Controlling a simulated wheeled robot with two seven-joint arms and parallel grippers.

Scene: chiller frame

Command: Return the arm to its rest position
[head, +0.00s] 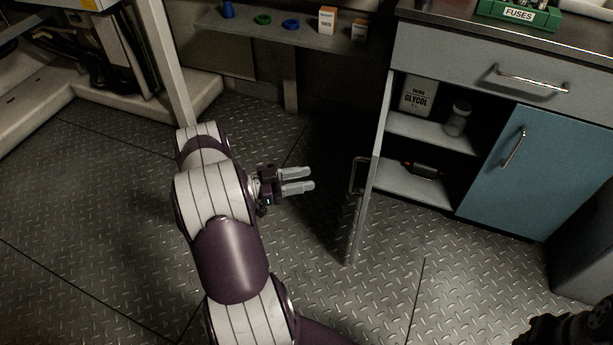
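My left arm (228,255) comes up from the bottom of the head view and bends over the open floor. Its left gripper (311,180) points right, with its two pale fingers apart and nothing between them. It is clear of the open cabinet door (353,215), which stands to its right with its handle (358,175) facing the gripper. Only a dark part of my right arm (555,330) shows at the bottom right corner; its fingers cannot be made out.
The cabinet's open bay holds a glycol box (419,96), a jar (457,118) and a dark item (421,170). The blue door (540,172) is shut. A wall shelf (290,38) holds small items. A green fuses box (519,13) stands on the counter. Floor (100,220) is free on the left.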

